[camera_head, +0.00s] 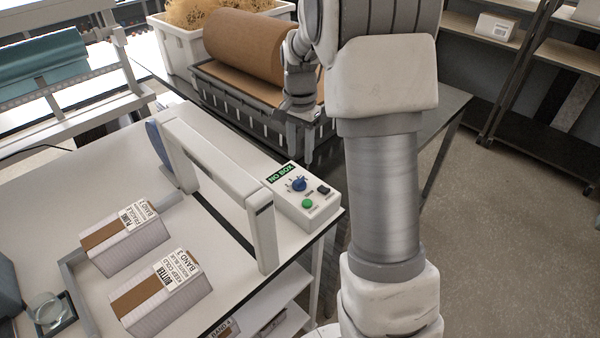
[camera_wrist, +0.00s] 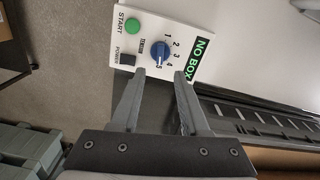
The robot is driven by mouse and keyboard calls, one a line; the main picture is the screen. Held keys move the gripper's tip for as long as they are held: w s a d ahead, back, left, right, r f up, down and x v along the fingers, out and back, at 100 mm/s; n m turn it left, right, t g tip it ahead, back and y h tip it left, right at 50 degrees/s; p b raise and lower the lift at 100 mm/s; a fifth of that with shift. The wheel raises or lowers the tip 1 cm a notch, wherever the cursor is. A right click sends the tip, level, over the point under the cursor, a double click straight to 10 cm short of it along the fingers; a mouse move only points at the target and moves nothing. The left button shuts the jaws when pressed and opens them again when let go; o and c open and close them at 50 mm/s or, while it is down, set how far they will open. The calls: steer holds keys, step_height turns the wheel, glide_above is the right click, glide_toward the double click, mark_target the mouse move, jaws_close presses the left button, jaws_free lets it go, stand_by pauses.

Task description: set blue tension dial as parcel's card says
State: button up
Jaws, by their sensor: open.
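Two white parcels with brown bands lie on the bench in the head view. The front parcel (camera_head: 160,305) bears a card (camera_head: 176,270) reading "BUTTER", "KEEP COLD" and "BAND" with an unclear digit. The rear parcel (camera_head: 120,246) has a card (camera_head: 138,215), partly legible.
A green start button (camera_wrist: 132,25), a black power switch (camera_wrist: 127,59) and a "NO BOX" display (camera_wrist: 201,52) sit around the dial. A white arch (camera_head: 215,160) stands left of the panel. A black crate (camera_head: 230,92) with a brown roll (camera_head: 243,45) stands behind.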

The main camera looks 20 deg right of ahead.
mark_target(300, 178)
step_height(300, 178, down, 8)
steer(key=shift+r, duration=0.1)
steer(key=shift+c, duration=0.3)
jaws_close()
